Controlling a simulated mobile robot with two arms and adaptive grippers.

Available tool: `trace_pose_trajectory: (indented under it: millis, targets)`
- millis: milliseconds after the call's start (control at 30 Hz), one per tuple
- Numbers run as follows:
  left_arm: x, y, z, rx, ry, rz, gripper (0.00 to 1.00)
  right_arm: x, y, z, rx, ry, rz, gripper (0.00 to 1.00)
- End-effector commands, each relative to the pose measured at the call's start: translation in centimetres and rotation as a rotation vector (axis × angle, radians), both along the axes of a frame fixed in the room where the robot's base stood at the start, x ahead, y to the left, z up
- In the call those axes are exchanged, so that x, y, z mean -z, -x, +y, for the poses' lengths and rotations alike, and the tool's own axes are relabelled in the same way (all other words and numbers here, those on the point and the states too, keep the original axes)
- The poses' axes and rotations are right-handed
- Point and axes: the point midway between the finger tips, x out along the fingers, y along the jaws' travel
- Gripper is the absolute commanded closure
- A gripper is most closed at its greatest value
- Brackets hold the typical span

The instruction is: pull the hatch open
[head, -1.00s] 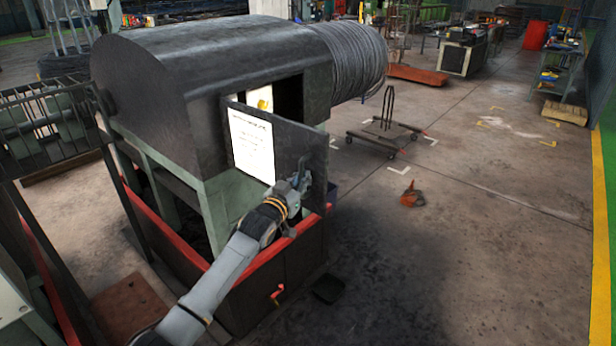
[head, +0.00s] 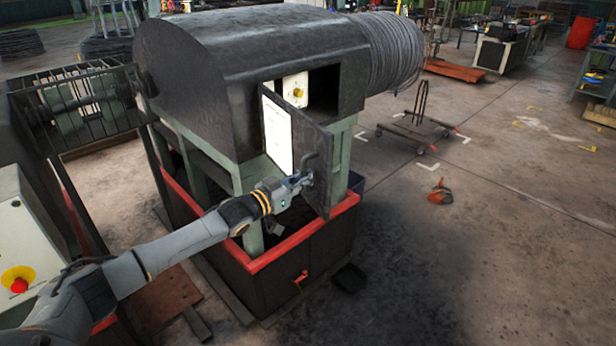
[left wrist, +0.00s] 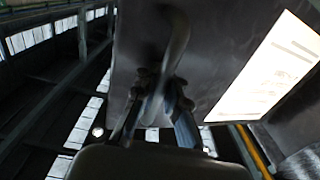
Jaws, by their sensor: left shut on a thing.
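The hatch (head: 312,139) is a dark door on the side of the capstan drum's housing (head: 215,90). It stands swung out from its opening (head: 323,88), with a white sheet on one face. My left gripper (head: 302,181) is shut on the hatch handle (head: 311,168). In the left wrist view the curved handle (left wrist: 176,45) runs between the fingers (left wrist: 160,105), with the hatch surface (left wrist: 225,50) behind it. My right gripper is not in view.
A red-rimmed base (head: 290,243) stands below the hatch. A wheeled stand (head: 415,133) and an orange object (head: 440,192) are on the floor to the right. A control box with a red button (head: 18,283) is at the left. The floor at front right is clear.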

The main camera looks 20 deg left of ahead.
Motion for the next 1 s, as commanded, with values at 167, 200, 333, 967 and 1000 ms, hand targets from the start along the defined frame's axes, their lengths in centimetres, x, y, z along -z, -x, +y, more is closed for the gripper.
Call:
trace_pose_trajectory:
  millis: [167, 200, 333, 967, 1000]
  targets:
    - [0.4, 0.2, -0.4, 0.006, 0.003, 0.006, 1.0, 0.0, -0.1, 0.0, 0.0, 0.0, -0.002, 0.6]
    - [0.4, 0.1, -0.4, 0.006, 0.003, 0.006, 1.0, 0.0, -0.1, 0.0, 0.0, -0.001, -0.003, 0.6]
    - [0.4, 0.1, -0.4, 0.006, 0.002, 0.007, 0.79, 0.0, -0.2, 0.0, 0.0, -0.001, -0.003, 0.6]
    - [0.4, 3.5, 1.2, 0.002, -0.001, 0.007, 0.79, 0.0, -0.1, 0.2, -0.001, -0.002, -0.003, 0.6]
    - [0.4, 4.1, 1.4, 0.002, 0.0, 0.008, 0.79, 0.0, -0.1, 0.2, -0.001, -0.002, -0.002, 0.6]
